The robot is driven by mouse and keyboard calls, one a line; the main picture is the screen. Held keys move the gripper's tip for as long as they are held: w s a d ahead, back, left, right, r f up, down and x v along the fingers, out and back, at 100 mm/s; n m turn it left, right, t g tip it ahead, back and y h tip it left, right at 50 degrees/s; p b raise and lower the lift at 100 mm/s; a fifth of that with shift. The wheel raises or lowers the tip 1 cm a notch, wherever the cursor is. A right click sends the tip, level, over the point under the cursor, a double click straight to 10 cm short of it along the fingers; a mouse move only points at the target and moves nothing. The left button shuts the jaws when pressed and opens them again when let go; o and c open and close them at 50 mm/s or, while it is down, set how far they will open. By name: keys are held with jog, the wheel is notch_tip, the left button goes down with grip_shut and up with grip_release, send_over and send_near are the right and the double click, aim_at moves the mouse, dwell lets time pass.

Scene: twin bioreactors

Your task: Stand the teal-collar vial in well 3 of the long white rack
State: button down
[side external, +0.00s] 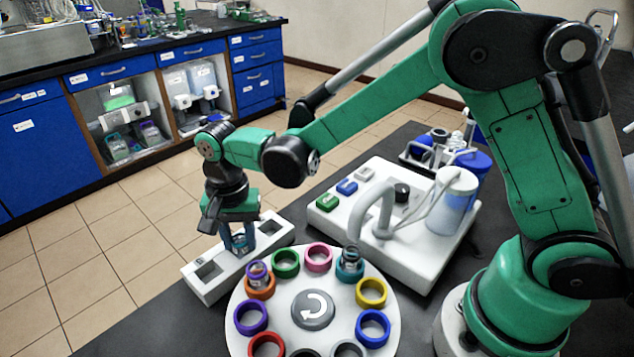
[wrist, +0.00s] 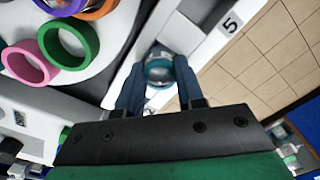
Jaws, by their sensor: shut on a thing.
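My gripper (side external: 238,243) is shut on a vial (wrist: 159,72) at the long white rack (side external: 205,284). In the wrist view the vial sits between the fingertips, with a clear, greyish top and a teal-looking band. In the side view it shows as a small bluish shape at the rack's middle, between a square well at the near left end (side external: 208,269) and another opening toward the far right end. The fingers hide its lower part, so I cannot tell whether it is inside a well or just above.
A round white carousel (side external: 313,338) with coloured rings stands close in front of the rack. One vial (side external: 257,272) stands in its orange ring, another (side external: 350,262) in its teal ring. A white device (side external: 420,255) with coloured buttons is behind, right of the rack.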

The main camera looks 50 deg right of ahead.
aim_at(238, 234)
jog(key=c, duration=0.5)
grip_release()
jog(key=shift+c, duration=0.2)
notch_tip(238, 234, up, 11)
jog(key=s+d+n+t, duration=0.7)
jog(key=s+d+n, duration=0.2)
jog(key=d, duration=0.3)
jog(key=shift+s+f, duration=0.3)
jog(key=shift+s, duration=0.05)
